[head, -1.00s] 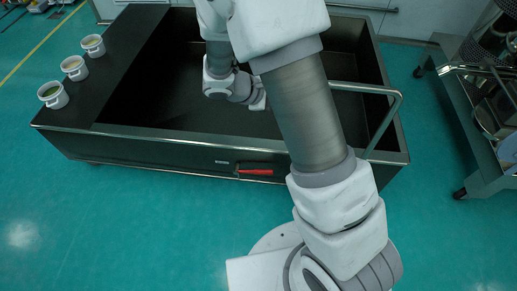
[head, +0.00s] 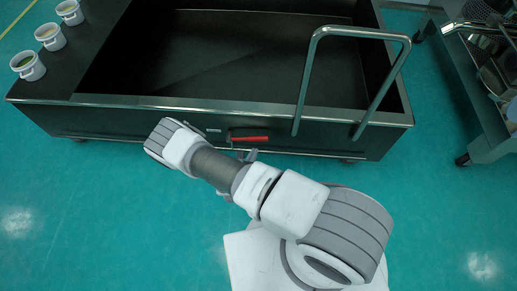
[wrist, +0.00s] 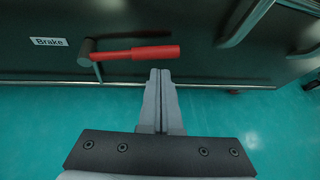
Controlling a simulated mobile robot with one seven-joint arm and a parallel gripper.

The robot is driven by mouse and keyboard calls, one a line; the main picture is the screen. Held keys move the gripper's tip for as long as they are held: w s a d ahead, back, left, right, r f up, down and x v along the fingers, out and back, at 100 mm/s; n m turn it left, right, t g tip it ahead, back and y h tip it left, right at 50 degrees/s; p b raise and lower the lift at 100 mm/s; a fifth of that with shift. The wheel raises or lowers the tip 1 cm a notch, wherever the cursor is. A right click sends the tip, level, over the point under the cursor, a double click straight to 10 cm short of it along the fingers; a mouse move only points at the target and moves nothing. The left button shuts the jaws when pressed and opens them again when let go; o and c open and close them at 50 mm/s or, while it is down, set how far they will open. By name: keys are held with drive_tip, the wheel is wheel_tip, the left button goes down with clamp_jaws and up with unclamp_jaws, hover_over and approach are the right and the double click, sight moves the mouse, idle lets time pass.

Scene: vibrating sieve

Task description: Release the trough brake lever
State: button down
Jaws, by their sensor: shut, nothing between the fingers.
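The trough brake lever (head: 250,139) is a red handle on the front wall of the black trough (head: 150,100). In the wrist view the red lever (wrist: 140,53) lies nearly level, with its dark pivot at its left end. A white "Brake" label (wrist: 48,42) sits left of the pivot. My gripper (wrist: 160,72) is shut and empty, its fingertips just below the right part of the red handle in the picture; I cannot tell whether they touch it. In the head view my gripper (head: 250,155) shows small below the lever, partly hidden by my arm.
A metal push handle (head: 305,80) rises at the trough's right side. White cups (head: 47,37) stand on the trough's left top. A cart (head: 490,135) with equipment is at the right. The green floor in front of the trough is clear.

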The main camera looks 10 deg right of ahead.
drive_tip(key=s+f, duration=0.1)
drive_tip(key=f+n+y, duration=0.1)
drive_tip(key=f, duration=0.1)
drive_tip(key=s+f+n, duration=0.1)
drive_tip(key=f, duration=0.1)
drive_tip(key=shift+s+d, duration=0.15)
drive_tip(key=shift+s, duration=0.15)
drive_tip(key=shift+w+f+b, duration=0.1)
drive_tip(key=shift+b, duration=0.2)
drive_tip(key=b+x, duration=0.4)
drive_tip(key=x, duration=0.5)
drive_tip(key=shift+w+r, duration=0.4)
drive_tip(key=shift+r, duration=0.45)
drive_tip(key=shift+w+r, duration=0.4)
drive_tip(key=shift+r, duration=0.5)
drive_tip(key=shift+r, duration=0.1)
drive_tip(key=shift+r, duration=0.3)
